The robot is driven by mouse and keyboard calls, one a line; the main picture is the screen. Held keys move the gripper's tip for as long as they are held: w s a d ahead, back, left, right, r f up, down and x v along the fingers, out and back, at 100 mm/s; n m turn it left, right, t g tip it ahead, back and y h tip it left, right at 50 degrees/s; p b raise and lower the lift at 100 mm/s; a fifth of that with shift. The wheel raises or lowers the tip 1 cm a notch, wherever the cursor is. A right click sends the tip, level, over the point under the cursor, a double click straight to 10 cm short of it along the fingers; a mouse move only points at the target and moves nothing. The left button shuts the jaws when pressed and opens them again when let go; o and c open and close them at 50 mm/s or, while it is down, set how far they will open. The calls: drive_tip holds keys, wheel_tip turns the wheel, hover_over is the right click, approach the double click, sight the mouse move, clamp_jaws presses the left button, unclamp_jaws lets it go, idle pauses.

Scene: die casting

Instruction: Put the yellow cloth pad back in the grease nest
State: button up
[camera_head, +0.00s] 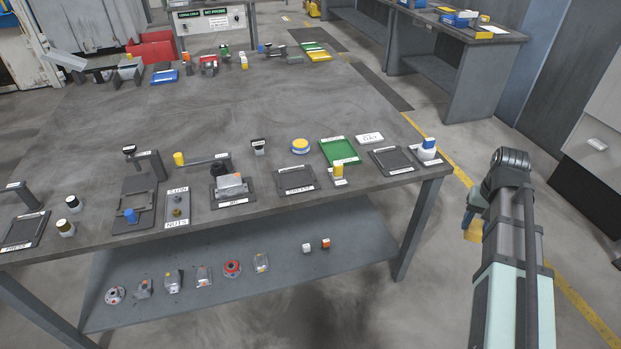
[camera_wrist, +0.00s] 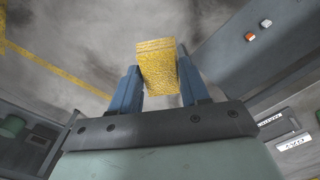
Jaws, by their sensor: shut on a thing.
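The yellow cloth pad (camera_wrist: 157,72) is a rough-textured yellow block held between the two blue fingers of my gripper (camera_wrist: 159,92) in the wrist view. In the head view, my gripper (camera_head: 468,216) hangs off the right end of the table, over the floor, with the pad (camera_head: 472,237) partly showing below it. A dark square tray (camera_head: 283,186) near the table's front edge has a label that seems to read GREASE. It looks empty. It is well to the left of my gripper.
A blue-and-yellow round tin (camera_head: 300,146), a green tray (camera_head: 345,152) and a yellow-topped stand (camera_head: 339,173) are close around the dark tray. To the right are another dark tray (camera_head: 391,161) and a blue-capped white bottle (camera_head: 428,150). The table's middle is clear.

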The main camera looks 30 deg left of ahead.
drive_tip(key=s+a+r+n, duration=0.2)
drive_tip(key=a+n, duration=0.2)
drive_tip(key=a, duration=1.9)
drive_tip(key=s+a+r+n, duration=0.2)
drive_tip(key=a+n, duration=0.1)
drive_tip(key=a, duration=2.1)
drive_tip(key=w+a+r, duration=0.2)
drive_tip(key=w+a, duration=0.2)
drive_tip(key=a, duration=0.4)
drive_tip(key=shift+n, duration=0.4)
drive_tip(key=shift+d+f, duration=0.15)
drive_tip(key=shift+f, duration=4.8)
drive_tip(key=o, duration=1)
drive_tip(key=shift+f, duration=0.1)
wheel_tip(320, 180, up, 12)
drive_tip(key=shift+r, duration=0.15)
